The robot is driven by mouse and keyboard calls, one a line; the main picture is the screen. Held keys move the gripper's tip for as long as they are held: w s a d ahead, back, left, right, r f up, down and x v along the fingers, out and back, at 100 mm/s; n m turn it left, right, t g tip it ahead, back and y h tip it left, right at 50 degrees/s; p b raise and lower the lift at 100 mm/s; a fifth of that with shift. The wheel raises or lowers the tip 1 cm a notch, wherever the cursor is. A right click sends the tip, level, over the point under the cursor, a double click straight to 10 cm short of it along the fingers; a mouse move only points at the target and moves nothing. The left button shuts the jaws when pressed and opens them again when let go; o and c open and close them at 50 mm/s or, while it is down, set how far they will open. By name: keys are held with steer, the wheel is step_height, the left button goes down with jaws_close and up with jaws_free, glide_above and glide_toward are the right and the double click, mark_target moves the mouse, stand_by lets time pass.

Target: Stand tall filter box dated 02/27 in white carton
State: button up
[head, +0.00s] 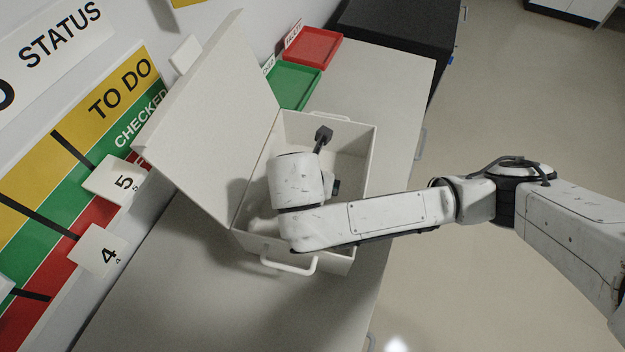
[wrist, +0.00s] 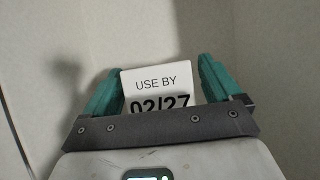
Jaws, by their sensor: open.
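The white carton (head: 343,265) stands on the counter with its lid swung open to the left. My arm reaches over it, and my gripper is hidden behind the wrist in the head view. In the wrist view my gripper (wrist: 160,72) is open, with its teal fingers on either side of the white filter box (wrist: 156,82). The box's label reads "USE BY 02/27". Its lower part is hidden behind the gripper body. Pale walls like the carton's inside show behind it. I cannot tell whether the box touches the carton floor.
The open lid (head: 215,115) rises beside the status board (head: 75,190) on the left. A green tray (head: 291,86) and a red tray (head: 313,47) lie behind the carton. A black-topped unit (head: 400,35) stands at the back. The counter in front (head: 190,290) is clear.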

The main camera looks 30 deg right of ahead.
steer(key=p+v, duration=0.4)
steer(key=v, duration=0.8)
steer(key=shift+r, duration=0.1)
steer(key=shift+c, duration=0.2)
stand_by(0.8)
